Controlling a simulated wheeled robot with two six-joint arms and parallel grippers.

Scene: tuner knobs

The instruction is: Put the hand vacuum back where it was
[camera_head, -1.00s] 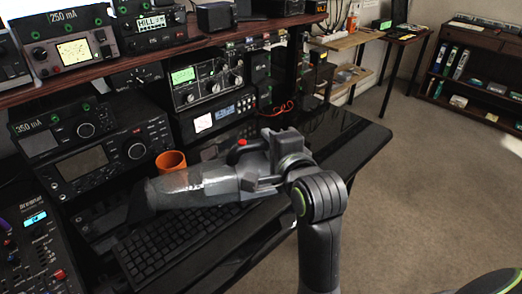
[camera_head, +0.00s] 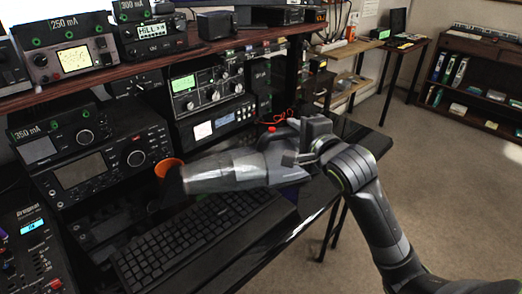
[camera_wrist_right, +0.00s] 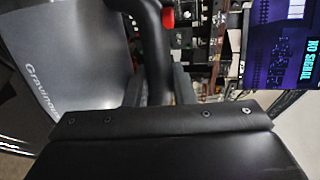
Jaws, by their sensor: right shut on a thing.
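The fingertips are mostly hidden. My left gripper is not in view.
A black keyboard (camera_head: 195,240) lies on the glossy black desk (camera_head: 290,222) below the vacuum. An orange cup (camera_head: 163,167) shows partly behind the nozzle. Radios (camera_head: 208,90) stand behind, beneath a wooden shelf (camera_head: 225,45). Open floor lies to the right.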

